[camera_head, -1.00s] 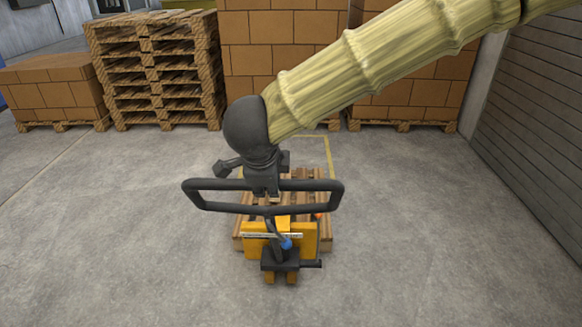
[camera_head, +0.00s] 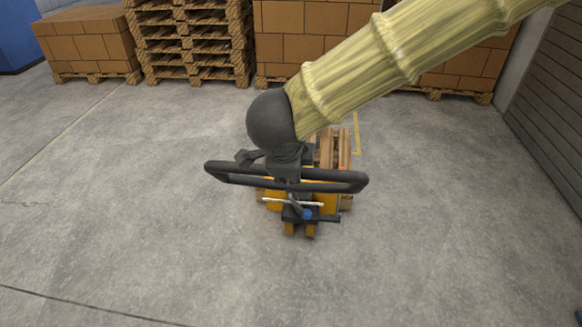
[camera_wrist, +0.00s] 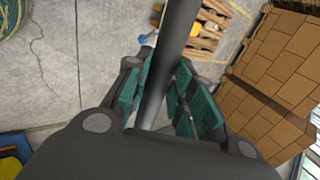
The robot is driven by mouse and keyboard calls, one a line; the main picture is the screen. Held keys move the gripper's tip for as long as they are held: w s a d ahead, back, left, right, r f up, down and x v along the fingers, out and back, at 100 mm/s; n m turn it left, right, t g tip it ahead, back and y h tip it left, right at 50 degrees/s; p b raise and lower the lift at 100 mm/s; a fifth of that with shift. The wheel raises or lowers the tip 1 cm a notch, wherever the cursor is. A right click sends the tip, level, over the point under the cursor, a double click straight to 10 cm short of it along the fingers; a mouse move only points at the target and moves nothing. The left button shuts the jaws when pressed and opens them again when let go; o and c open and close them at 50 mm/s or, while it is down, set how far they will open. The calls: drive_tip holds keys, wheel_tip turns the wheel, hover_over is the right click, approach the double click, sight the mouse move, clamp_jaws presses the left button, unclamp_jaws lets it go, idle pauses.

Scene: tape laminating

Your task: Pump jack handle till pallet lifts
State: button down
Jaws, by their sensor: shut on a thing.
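The pallet jack's black loop handle (camera_head: 230,178) is in the middle of the head view, above the jack's yellow body (camera_head: 328,203). My gripper (camera_head: 285,178) is at the handle's far bar. In the wrist view, my gripper (camera_wrist: 158,100) has its teal finger pads on both sides of the dark handle bar (camera_wrist: 175,45) and is shut on it. A wooden pallet (camera_head: 335,150) lies low behind the jack, partly hidden by my arm and the handle. It also shows in the wrist view (camera_wrist: 208,32). Whether it is off the floor cannot be told.
Stacked empty pallets (camera_head: 190,40) and boxes on pallets (camera_head: 88,45) stand along the back. A grey slatted wall (camera_head: 560,90) is on the right. The concrete floor (camera_head: 120,200) around the jack is clear.

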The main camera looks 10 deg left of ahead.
drive_tip(key=c, duration=1.2)
unclamp_jaws()
drive_tip(key=shift+w+f, duration=0.1)
drive_tip(key=v, duration=1.2)
drive_tip(key=shift+w, duration=0.1)
